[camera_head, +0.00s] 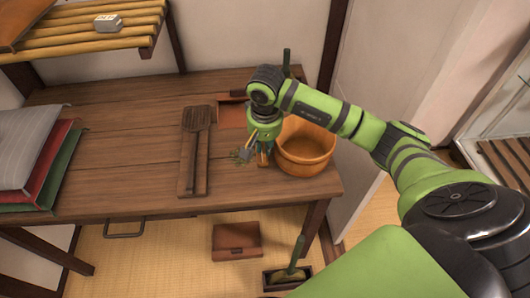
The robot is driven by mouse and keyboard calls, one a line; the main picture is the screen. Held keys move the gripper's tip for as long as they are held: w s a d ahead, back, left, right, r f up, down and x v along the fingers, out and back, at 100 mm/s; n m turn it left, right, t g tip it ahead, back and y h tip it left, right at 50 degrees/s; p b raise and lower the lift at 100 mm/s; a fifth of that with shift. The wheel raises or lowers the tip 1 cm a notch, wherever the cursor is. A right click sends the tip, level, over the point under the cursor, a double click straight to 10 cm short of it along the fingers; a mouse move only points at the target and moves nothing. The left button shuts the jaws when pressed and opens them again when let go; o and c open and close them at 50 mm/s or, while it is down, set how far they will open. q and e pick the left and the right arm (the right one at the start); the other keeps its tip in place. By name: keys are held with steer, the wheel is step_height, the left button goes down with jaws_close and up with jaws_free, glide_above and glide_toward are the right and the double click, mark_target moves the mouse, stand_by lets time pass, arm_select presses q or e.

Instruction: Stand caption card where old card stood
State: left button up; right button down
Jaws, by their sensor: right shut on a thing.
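My right gripper (262,153) is low over the right part of the wooden table, pointing down just left of an orange-brown tub. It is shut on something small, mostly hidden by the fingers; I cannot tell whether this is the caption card. A small grey block with dark marks on its face (108,23) sits on the slatted shelf at the upper left; I cannot tell whether it is a card. No card can be clearly made out on the table. My left gripper is not in view.
The orange-brown tub (306,147) stands right of the gripper. A dark board (188,170) with a paddle-like tool lies farther left. The table (118,150) is clear between cushions and board.

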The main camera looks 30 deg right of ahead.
steer(key=shift+a+f, duration=0.1)
steer(key=shift+f, duration=2.15)
steer(key=shift+f, duration=0.2)
steer(key=c, duration=1.3)
jaws_free()
steer(key=shift+o, duration=0.2)
